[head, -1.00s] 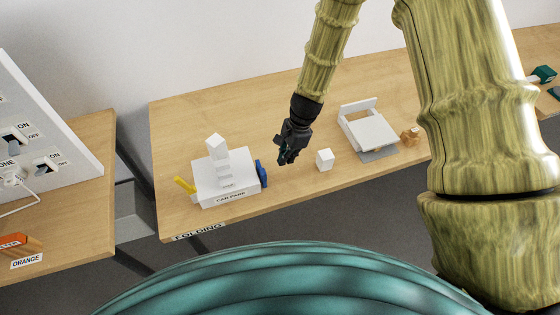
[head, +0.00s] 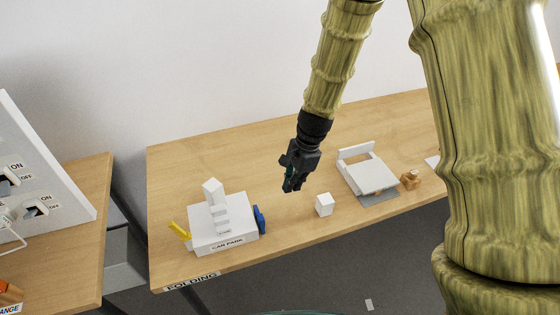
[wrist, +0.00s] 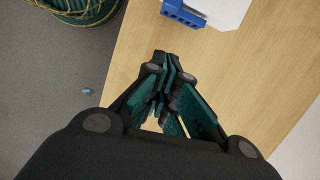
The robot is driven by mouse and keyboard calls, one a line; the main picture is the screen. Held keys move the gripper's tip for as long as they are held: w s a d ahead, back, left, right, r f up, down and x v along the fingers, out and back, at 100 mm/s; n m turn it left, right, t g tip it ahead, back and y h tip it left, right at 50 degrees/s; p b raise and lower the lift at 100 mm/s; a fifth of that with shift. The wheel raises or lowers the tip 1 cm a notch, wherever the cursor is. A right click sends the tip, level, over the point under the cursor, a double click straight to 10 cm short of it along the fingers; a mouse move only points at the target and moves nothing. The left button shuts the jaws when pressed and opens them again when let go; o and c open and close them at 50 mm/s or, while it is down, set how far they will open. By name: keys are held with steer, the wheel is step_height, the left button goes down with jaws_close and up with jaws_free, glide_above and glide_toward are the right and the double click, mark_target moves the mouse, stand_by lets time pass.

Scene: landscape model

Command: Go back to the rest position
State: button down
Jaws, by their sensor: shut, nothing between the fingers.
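My gripper (head: 291,188) hangs above the wooden table (head: 285,128), between the white car park model (head: 222,233) and a small white cube (head: 324,205). It is shut and empty. In the wrist view its fingers (wrist: 165,75) are closed together over the bare tabletop near the table's edge. The blue piece (wrist: 183,14) beside the car park shows at the top of the wrist view.
A white folding model (head: 370,175) on a grey base and a small wooden block (head: 410,180) stand to the right. A switch panel (head: 40,160) stands on another table at left. Bare tabletop lies behind the car park.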

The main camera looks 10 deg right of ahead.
steer(key=s+d+f+n, duration=0.1)
steer(key=s+f, duration=0.1)
steer(key=f, duration=0.1)
steer(key=s+d+f+n+h, duration=0.1)
steer(key=s+f, duration=0.1)
steer(key=f, duration=0.1)
steer(key=s+d+f+n, duration=0.1)
steer(key=s+f, duration=0.1)
steer(key=f, duration=0.1)
steer(key=shift+s+d+h, duration=0.2)
steer(key=shift+s+h, duration=0.05)
steer(key=shift+h, duration=0.15)
steer(key=s+d+f+n+b, duration=0.1)
steer(key=s+f+n+b, duration=0.1)
steer(key=s+f+n, duration=0.4)
steer(key=s+d+f+n+h+b, duration=0.1)
steer(key=s+f+n, duration=0.5)
steer(key=s+f, duration=0.7)
steer(key=s+b, duration=0.1)
steer(key=s, duration=0.4)
steer(key=shift+s+d+f+t, duration=0.2)
steer(key=shift+s+d+t, duration=0.1)
steer(key=shift+s+d, duration=0.05)
